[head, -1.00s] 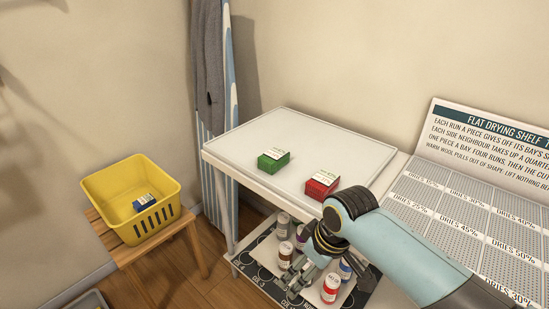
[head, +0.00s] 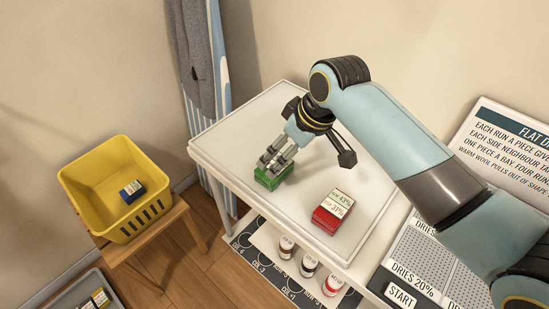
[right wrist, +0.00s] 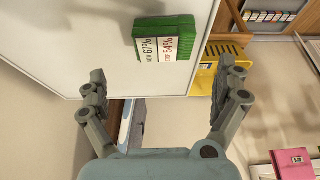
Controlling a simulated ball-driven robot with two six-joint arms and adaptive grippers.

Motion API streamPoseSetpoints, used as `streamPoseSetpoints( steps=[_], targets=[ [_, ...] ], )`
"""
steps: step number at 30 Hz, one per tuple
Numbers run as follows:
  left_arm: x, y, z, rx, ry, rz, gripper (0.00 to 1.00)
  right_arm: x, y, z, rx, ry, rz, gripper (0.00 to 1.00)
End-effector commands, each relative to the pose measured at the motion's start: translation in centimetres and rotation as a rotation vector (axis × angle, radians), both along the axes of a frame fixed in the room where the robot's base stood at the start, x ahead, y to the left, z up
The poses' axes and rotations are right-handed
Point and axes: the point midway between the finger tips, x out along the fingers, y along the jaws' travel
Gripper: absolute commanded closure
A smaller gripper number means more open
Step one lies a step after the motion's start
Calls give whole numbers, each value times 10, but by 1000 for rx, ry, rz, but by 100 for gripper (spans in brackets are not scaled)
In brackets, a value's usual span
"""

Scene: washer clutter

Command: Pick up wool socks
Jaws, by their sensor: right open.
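No label that I can read names the wool socks, so I cannot tell which package they are. A green package (head: 272,178) with a white label lies on the white tabletop (head: 230,145); it also shows in the right wrist view (right wrist: 180,38). A red package (head: 332,213) with a white label lies to its right. My right gripper (head: 275,158) is open over the green package and partly covers it. In the right wrist view its fingers (right wrist: 163,80) are spread, with the green package just beyond the tips. My left gripper is not in view.
A yellow basket (head: 90,205) holding a blue package (head: 132,191) stands on a wooden stool (head: 170,232) at left. Several bottles stand on a shelf under the tabletop. A perforated drying shelf (head: 430,260) and a sign (head: 510,150) are at right. A grey tray (head: 72,292) is at lower left.

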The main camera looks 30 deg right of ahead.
Motion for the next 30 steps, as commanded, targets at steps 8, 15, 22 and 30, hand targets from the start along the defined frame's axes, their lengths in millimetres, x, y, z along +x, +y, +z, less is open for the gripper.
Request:
streamPoseSetpoints(
  steps=[8,15,22,30],
  targets=[
    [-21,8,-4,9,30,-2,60,12,5,-30,0,1,-1,0],
    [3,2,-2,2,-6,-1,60,24,14,-62,2,1,-1,0],
    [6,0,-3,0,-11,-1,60,28,16,-76,0,0,0,0],
    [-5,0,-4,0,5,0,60,28,16,-76,0,0,-1,16]
  ],
)
